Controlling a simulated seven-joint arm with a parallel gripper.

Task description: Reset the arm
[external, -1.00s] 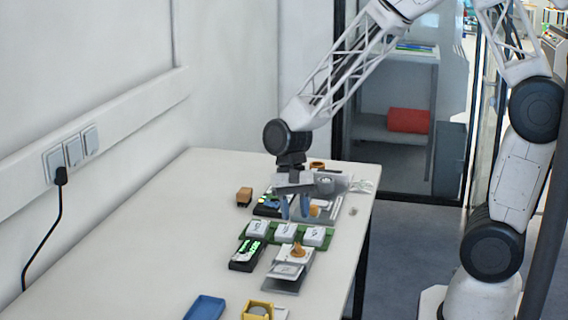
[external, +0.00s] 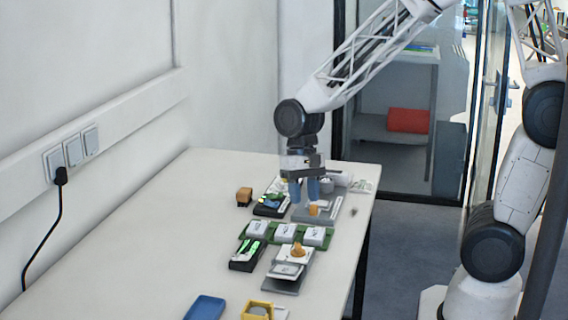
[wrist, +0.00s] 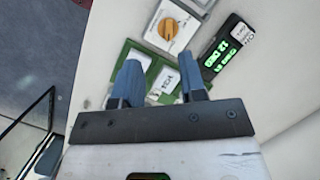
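My gripper (external: 304,190) has two blue fingers that point down over the far part of the table, just behind the green tray. In the wrist view the fingers of my gripper (wrist: 160,85) stand apart with nothing seen between them, so it is open.
A blue tray (external: 205,308) and a yellow holder (external: 257,311) lie nearer. An orange-brown block (external: 244,196) is at the back left.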

